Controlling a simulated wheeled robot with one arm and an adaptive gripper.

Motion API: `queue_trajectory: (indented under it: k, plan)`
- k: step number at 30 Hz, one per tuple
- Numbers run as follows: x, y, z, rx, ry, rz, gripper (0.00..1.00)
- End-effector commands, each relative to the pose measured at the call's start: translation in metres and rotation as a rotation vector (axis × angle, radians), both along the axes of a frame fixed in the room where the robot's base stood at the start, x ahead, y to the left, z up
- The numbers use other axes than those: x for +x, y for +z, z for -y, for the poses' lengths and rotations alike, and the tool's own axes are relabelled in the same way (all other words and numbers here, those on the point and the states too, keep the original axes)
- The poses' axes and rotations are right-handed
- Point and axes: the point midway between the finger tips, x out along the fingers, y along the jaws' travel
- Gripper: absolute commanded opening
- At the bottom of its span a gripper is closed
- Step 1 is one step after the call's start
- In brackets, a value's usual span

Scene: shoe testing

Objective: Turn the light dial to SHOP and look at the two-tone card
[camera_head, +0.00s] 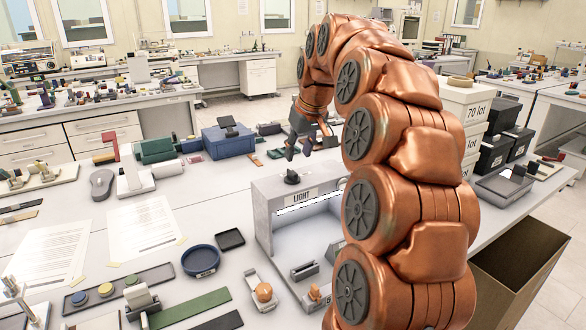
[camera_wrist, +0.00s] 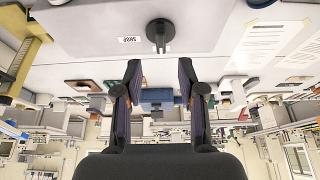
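The light box (camera_head: 262,220) is a grey open-fronted cabinet with a lit strip and a LIGHT label. In the wrist view, which is upside down, the dial (camera_wrist: 159,33) shows beside a SHOP label (camera_wrist: 129,40). My gripper (camera_head: 298,154) is behind and above the box, fingers pointing down in the head view. In the wrist view my gripper (camera_wrist: 160,66) is open and empty, its fingers apart and the dial beyond the tips. I cannot make out the two-tone card; my arm hides part of the box.
A blue bowl (camera_head: 201,261), a small black tray (camera_head: 230,239) and printed sheets (camera_head: 143,228) lie left of the box. An open bin (camera_head: 520,255) is at the right.

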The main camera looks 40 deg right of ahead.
Motion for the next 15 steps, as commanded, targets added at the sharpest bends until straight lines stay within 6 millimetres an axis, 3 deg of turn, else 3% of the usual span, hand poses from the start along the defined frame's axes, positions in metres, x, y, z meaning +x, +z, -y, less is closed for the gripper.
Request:
queue_trajectory:
  k: [15]
  plan:
    - [0.022,-0.056,0.000,0.003,0.002,-0.006,0.40]
